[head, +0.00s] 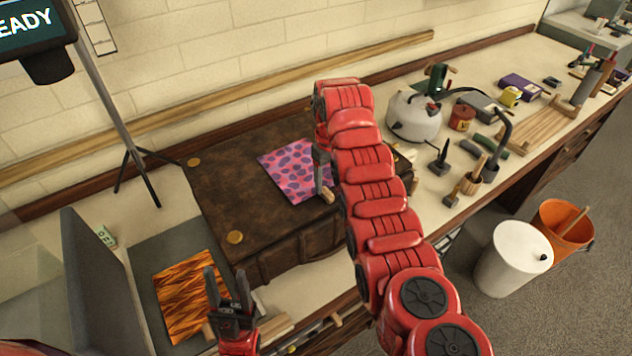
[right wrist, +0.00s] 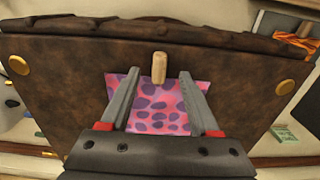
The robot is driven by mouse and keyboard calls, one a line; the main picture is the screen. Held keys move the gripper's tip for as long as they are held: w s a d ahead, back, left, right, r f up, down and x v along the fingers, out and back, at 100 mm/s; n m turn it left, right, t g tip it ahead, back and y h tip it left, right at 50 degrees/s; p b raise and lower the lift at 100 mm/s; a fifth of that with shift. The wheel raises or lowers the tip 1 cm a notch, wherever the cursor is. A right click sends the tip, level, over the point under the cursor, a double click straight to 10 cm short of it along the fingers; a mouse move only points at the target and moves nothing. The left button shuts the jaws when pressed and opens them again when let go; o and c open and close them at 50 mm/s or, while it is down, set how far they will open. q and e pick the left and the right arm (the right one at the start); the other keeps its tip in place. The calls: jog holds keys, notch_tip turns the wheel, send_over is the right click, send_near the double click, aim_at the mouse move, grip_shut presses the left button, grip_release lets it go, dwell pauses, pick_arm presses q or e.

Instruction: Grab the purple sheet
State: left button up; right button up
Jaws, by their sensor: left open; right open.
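The purple sheet (head: 292,172), pink with purple spots, lies on top of the brown leather-like case (head: 222,187). In the right wrist view the sheet (right wrist: 158,112) shows between and around the fingers. My right gripper (head: 322,172) is over the sheet's right part, its fingers apart and nothing between them; it also shows in the right wrist view (right wrist: 160,98). I cannot tell whether it touches the sheet. A small wooden peg (right wrist: 159,67) is at the sheet's edge. My left gripper (head: 228,290) is open and empty beside an orange patterned sheet (head: 185,297).
The orange sheet lies on a grey board (head: 147,258). A stand with a screen (head: 36,32) rises at the left. A kettle (head: 413,117) and several tools stand right of my right arm. A white bin (head: 512,262) and an orange bucket (head: 563,232) are on the floor.

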aim_at(328, 192)
notch_tip(328, 192, down, 4)
jog(key=shift+a+r+p, duration=0.1)
jog(key=shift+p, duration=1.15)
jog(key=shift+w+f, duration=0.15)
jog(key=shift+f, duration=0.3)
grip_shut()
